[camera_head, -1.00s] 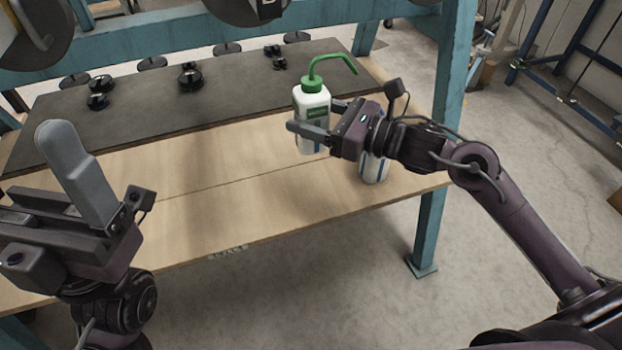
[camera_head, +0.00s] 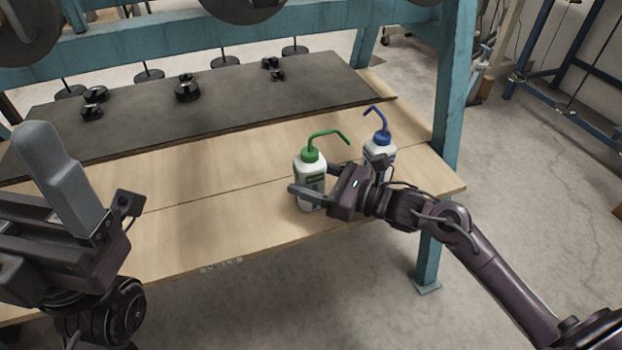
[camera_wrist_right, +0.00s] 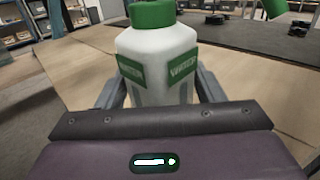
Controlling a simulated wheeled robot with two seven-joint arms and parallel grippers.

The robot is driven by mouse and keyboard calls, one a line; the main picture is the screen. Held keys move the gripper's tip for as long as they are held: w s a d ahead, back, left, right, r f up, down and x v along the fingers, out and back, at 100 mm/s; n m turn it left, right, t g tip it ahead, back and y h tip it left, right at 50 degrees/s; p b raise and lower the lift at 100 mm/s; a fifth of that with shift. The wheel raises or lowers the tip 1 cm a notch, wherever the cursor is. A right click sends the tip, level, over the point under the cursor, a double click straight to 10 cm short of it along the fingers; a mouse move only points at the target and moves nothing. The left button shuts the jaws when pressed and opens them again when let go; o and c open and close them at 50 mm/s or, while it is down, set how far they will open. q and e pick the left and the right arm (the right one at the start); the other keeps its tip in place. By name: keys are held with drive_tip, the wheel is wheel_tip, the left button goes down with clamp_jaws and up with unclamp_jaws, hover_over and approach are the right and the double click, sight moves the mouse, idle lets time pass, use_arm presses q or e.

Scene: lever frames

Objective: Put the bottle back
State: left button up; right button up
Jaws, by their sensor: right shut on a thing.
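A white bottle (camera_head: 312,186) with a green cap, bent green spout and green label is between the fingers of my right gripper (camera_head: 318,190). The bottle is upright at the light wooden table top (camera_head: 200,222), near its front edge; I cannot tell whether its base touches the wood. In the right wrist view the same bottle (camera_wrist_right: 157,62) sits between both fingers, its base hidden by the gripper body. A second white bottle (camera_head: 380,155) with a blue cap and spout stands to the right, partly behind my right gripper. My left gripper (camera_head: 55,180) is at the left, away from the bottles.
A dark mat (camera_head: 230,100) covers the back of the table, with several small black knobs or stands (camera_head: 187,90) on it. A teal post (camera_head: 448,110) rises at the table's right end. The wood left of the green-capped bottle is clear.

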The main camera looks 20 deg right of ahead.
drive_tip(key=shift+f+b, duration=0.2)
drive_tip(key=shift+b, duration=0.15)
drive_tip(key=o, duration=0.7)
drive_tip(key=shift+r, duration=0.1)
drive_tip(key=shift+o, duration=0.2)
